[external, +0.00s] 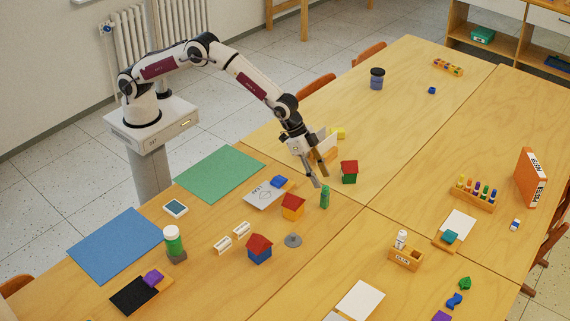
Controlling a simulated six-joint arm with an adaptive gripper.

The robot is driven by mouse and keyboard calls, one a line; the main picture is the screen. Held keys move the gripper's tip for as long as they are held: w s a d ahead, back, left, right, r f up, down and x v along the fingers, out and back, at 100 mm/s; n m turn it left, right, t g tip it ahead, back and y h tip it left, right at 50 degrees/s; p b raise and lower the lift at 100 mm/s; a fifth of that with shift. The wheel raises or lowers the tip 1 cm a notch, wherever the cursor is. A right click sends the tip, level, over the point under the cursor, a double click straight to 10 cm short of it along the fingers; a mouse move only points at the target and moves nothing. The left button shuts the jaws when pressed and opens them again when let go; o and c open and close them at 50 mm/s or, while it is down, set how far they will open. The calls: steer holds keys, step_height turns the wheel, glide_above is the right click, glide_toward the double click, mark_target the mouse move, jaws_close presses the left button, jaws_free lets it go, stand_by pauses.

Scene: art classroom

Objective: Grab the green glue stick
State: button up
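The green glue stick (325,197) stands upright on the wooden table, between the yellow toy house with a red roof (292,207) and the green toy house with a red roof (349,172). My gripper (321,182) is just above and slightly left of the glue stick's top, pointing down. Its two fingers look spread apart, with nothing seen between them. Whether a finger touches the stick cannot be told from this view.
A wooden box (323,150) stands behind my gripper. A grey round piece (293,240) and a blue toy house with a red roof (259,249) are in front, to the left.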

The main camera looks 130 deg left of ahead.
mark_target(325, 187)
steer(key=shift+f, duration=0.1)
stand_by(0.3)
steer(key=shift+d+x, duration=0.1)
steer(key=shift+x, duration=0.6)
steer(key=shift+d+x, duration=0.15)
steer(key=shift+x, duration=1.7)
steer(key=shift+w, duration=0.15)
steer(key=shift+c, duration=0.3)
jaws_close()
